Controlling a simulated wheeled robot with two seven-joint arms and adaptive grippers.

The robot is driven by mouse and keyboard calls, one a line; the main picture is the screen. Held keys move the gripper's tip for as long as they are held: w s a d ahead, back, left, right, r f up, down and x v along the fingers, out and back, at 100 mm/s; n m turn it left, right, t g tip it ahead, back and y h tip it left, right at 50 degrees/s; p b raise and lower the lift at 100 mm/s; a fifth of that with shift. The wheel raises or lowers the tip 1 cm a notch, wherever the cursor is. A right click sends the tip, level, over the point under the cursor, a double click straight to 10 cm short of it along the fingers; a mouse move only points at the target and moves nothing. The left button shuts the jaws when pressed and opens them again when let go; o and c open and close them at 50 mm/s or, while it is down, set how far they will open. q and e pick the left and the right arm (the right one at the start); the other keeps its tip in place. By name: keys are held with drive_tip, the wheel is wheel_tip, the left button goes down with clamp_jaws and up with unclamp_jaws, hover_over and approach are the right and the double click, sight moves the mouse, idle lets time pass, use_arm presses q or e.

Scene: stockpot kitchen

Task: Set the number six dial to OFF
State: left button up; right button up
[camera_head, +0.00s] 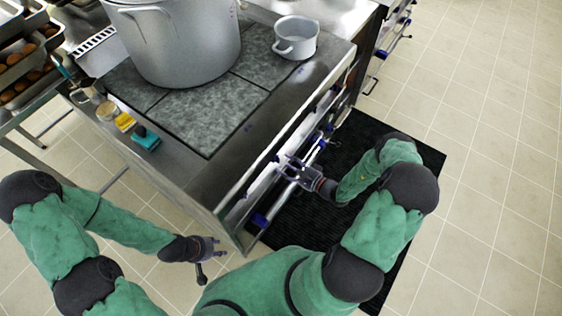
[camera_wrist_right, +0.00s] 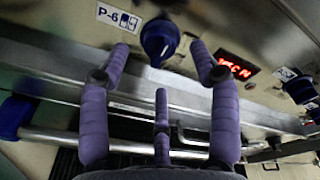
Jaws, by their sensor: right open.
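The number six dial (camera_wrist_right: 159,41) is a dark blue knob on the stove's front panel, beside a label reading P-6 (camera_wrist_right: 118,17). It sits near the top middle of the right wrist view. My right gripper (camera_head: 291,168) is at the stove front in the head view. In the right wrist view its purple fingers are open, with one tip on each side of the dial; I cannot tell whether they touch it. My left gripper (camera_head: 212,249) is low, off the stove's near corner, and seems empty; its opening is unclear.
A red display (camera_wrist_right: 238,66) and another blue knob (camera_wrist_right: 300,89) are to the right of the dial. A metal rail (camera_wrist_right: 60,137) runs below. A large stockpot (camera_head: 180,45) and a small white pot (camera_head: 296,37) stand on the stovetop. A black mat (camera_head: 420,160) lies on the floor.

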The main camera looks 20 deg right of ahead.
drive_tip(key=f+v, duration=0.1)
drive_tip(key=v, duration=0.7)
drive_tip(key=shift+r, duration=0.5)
drive_tip(key=s+a+f+n+g+y, duration=0.15)
drive_tip(key=a+g+y, duration=0.25)
drive_tip(key=a, duration=0.4)
drive_tip(key=s+a+f+n+g+h, duration=0.3)
drive_tip(key=s+a+n+g+h, duration=0.5)
drive_tip(key=s+n+g, duration=0.5)
drive_tip(key=w+a+t, duration=0.1)
drive_tip(key=w+a+r+n, duration=0.1)
drive_tip(key=w+a+r+n+t, duration=0.1)
drive_tip(key=a, duration=0.1)
drive_tip(key=shift+w+t, duration=0.2)
drive_tip(key=shift+t, duration=0.1)
drive_tip(key=shift+s+a, duration=0.1)
